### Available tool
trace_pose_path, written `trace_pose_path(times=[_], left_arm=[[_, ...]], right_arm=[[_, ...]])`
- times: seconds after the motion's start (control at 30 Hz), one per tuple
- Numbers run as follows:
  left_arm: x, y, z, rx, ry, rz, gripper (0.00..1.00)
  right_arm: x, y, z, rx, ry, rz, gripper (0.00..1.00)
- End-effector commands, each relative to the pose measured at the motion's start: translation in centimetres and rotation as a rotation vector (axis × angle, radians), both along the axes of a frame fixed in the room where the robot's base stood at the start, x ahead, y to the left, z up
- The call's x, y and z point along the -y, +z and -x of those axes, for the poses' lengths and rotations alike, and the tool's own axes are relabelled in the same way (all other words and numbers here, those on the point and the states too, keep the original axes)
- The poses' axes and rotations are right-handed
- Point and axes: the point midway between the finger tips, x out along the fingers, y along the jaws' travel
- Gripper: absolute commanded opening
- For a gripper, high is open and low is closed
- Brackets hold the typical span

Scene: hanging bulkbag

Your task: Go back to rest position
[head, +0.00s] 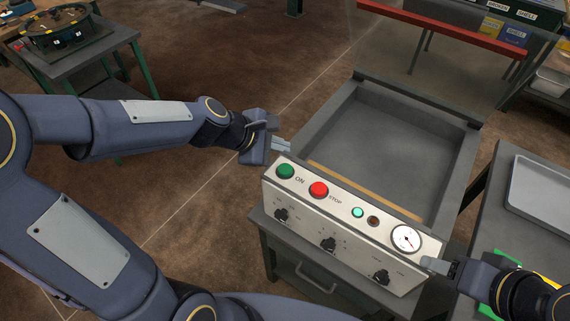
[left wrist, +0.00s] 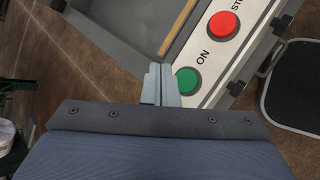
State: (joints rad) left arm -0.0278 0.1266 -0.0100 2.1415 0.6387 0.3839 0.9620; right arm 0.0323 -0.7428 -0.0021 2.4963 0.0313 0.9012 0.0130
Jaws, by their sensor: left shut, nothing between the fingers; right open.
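My left gripper (head: 281,145) is shut and empty, just off the left end of the control panel (head: 335,218). In the left wrist view its closed fingers (left wrist: 160,84) show beside the green ON button (left wrist: 187,80); I cannot tell whether they touch it. In the head view the green button (head: 285,171) and the red STOP button (head: 318,190) are on the panel's left part. My right gripper (head: 432,264) is near the panel's right end, below the round gauge (head: 406,238); its opening is hard to see there.
The panel fronts a grey open tray (head: 395,140) on a workbench. A side table (head: 492,235) with a light tray (head: 541,187) stands at the right. Another table (head: 85,55) stands at the back left. Open brown floor (head: 215,85) lies behind my left arm.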

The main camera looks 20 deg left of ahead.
Motion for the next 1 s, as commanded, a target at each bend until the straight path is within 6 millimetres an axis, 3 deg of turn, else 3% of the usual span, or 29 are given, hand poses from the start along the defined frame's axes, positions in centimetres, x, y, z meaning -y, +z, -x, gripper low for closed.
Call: trace_pose_path(times=[0.27,0.37,0.47,0.6,0.8,1.0], left_arm=[[0.0,0.0,0.1,0.003,-0.003,-0.003,0.0],[-0.4,0.8,1.0,0.041,-0.053,-0.036,0.0],[-1.2,2.5,3.7,0.137,-0.191,-0.135,0.0],[-2.8,4.2,9.8,0.317,-0.484,-0.372,0.0],[-5.2,3.7,17.5,0.479,-0.862,-0.709,0.0],[-6.5,2.6,21.0,0.522,-1.054,-0.875,0.0]], right_arm=[[0.0,0.0,0.0,0.0,0.0,0.0,0.55],[0.0,0.0,0.0,0.0,0.0,0.0,0.55],[0.0,0.0,0.0,0.0,0.0,0.0,0.55],[0.0,0.0,0.0,0.0,0.0,0.0,0.55],[0.0,0.0,0.0,0.0,0.0,0.0,0.55],[0.0,0.0,0.0,0.0,0.0,0.0,0.55]])
